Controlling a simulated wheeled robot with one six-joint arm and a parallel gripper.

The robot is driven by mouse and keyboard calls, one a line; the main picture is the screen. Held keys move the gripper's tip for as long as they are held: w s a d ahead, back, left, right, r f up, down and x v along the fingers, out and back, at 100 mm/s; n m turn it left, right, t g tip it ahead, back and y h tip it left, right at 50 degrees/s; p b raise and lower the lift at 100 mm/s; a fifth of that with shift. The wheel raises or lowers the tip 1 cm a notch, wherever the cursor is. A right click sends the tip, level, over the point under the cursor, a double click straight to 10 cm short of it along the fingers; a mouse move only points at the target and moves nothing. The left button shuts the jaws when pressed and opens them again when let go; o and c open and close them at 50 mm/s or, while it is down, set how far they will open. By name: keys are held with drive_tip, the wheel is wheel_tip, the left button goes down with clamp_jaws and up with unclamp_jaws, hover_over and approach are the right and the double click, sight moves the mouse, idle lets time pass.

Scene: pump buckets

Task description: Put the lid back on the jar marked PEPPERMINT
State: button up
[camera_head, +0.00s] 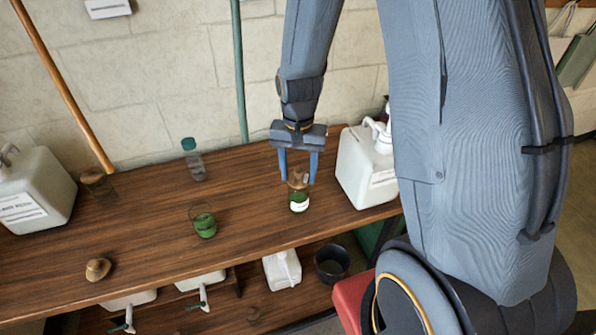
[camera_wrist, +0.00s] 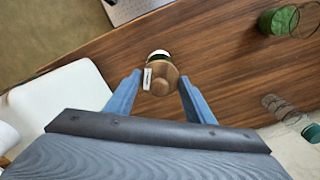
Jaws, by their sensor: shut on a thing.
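My gripper (camera_head: 298,182) is shut on a round brown wooden lid (camera_head: 297,184) with a knob, which also shows between the blue fingers in the wrist view (camera_wrist: 161,80). A small white tag is at the lid's side. Directly below is a small glass jar (camera_head: 299,202) with green contents and a white label; its writing is too small to read. In the wrist view the lid hides most of this jar. I cannot tell whether the lid touches its rim. An open glass jar with green contents (camera_head: 204,224) stands to the left. Another wooden lid (camera_head: 98,269) lies near the front edge.
A white pump container (camera_head: 362,170) stands close right of the gripper. A teal-capped bottle (camera_head: 193,160), a brownish glass (camera_head: 97,184) and another white container (camera_head: 33,190) stand left on the wooden table (camera_head: 150,225). A lower shelf holds more containers.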

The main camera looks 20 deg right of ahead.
idle(0.4)
drive_tip(key=o, duration=1.1)
drive_tip(key=shift+o, duration=0.4)
drive_tip(key=o, duration=0.4)
drive_tip(key=shift+r, duration=0.15)
drive_tip(key=shift+r+p, duration=2.95)
drive_tip(key=shift+r, duration=0.45)
